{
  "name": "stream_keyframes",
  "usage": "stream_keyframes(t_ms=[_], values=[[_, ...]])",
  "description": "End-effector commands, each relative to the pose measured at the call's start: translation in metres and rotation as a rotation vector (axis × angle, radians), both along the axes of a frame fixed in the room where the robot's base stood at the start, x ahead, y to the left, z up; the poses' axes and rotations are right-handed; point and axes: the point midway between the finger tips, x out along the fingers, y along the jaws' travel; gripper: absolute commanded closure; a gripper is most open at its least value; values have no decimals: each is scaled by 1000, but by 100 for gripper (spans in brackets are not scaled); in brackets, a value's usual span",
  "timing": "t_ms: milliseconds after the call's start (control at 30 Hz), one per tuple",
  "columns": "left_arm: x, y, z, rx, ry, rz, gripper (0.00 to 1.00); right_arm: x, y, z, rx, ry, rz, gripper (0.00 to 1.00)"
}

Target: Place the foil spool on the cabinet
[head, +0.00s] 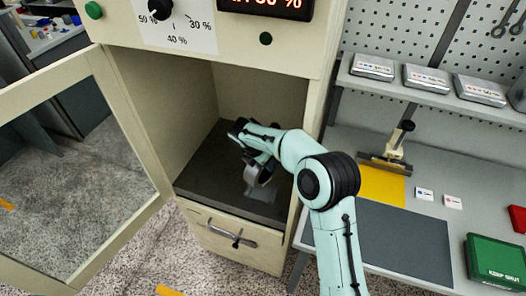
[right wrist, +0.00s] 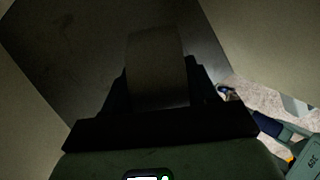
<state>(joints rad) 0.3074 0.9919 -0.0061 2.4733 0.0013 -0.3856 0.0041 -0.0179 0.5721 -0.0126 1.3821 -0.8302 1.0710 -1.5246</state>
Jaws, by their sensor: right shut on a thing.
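The foil spool (head: 262,176) is a grey, shiny band held inside the open cabinet (head: 165,95), over its dark floor (head: 205,172). I cannot tell whether it touches the floor. My right gripper (head: 256,163) reaches in from the right and is shut on the spool. In the right wrist view the spool (right wrist: 157,62) stands between the dark fingers, shaded, with the dark cabinet floor behind it. The gripper and arm hide part of the spool in the head view. My left gripper is not in view.
The cabinet door (head: 150,150) stands open to the left. A drawer with a handle (head: 232,235) is under the cabinet floor. The bench (head: 440,225) at right holds a yellow sheet (head: 382,187), a lever tool (head: 390,160) and a green box (head: 497,262).

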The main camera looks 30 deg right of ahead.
Motion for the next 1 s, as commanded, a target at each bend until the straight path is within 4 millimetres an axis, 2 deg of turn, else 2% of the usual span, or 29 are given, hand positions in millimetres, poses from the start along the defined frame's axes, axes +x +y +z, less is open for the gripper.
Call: stream_keyframes(t_ms=[100, 433, 700, 1000], values=[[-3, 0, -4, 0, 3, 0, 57, 1, 0, -18, -2, -4, 0, 100], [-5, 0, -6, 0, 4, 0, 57, 1, 0, -38, -1, -6, 0, 100], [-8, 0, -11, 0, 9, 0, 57, 1, 0, -72, -2, -5, 1, 100], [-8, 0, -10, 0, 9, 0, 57, 2, 0, -73, -1, -8, 0, 100]])
